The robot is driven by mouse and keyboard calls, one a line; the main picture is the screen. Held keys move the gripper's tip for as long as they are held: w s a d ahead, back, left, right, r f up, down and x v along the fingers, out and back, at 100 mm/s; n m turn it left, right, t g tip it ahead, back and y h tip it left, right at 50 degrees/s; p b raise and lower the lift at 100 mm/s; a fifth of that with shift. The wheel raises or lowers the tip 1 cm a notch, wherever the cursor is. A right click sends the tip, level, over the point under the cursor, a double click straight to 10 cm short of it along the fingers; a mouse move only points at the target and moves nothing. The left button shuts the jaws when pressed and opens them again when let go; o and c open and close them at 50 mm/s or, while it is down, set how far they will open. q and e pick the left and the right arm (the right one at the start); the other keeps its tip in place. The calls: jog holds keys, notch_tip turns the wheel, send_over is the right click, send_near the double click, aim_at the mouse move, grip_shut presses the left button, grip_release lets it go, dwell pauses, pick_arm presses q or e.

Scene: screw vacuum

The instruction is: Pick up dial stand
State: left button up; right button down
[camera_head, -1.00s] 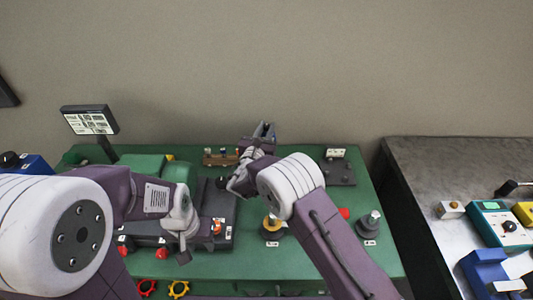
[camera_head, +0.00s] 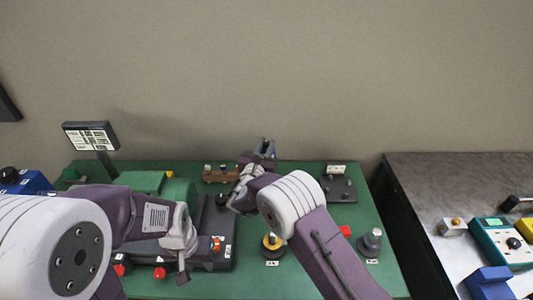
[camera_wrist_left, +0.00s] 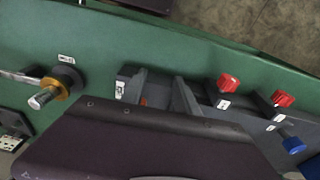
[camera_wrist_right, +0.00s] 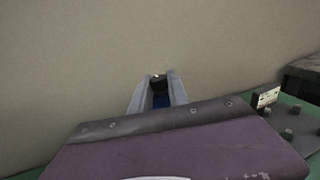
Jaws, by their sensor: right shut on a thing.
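My right gripper (camera_head: 266,147) is at the back edge of the green table, fingers pointing toward the wall. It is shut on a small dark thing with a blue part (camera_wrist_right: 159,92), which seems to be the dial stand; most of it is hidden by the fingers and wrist. In the right wrist view the gripper (camera_wrist_right: 157,92) has only wall behind it. My left gripper (camera_head: 182,274) hangs over the table's left-front part. In the left wrist view its fingers (camera_wrist_left: 155,92) are apart and empty, above a dark fixture with a red part.
The green table (camera_head: 310,265) holds a dark fixture with red knobs (camera_head: 159,273), a yellow-ringed post (camera_head: 272,244), a grey post (camera_head: 372,240) and a brown block (camera_head: 219,174). A small screen (camera_head: 91,136) stands at back left. A grey table (camera_head: 420,190) is at right.

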notch_tip(320, 180, up, 28)
jog(key=p, duration=0.3)
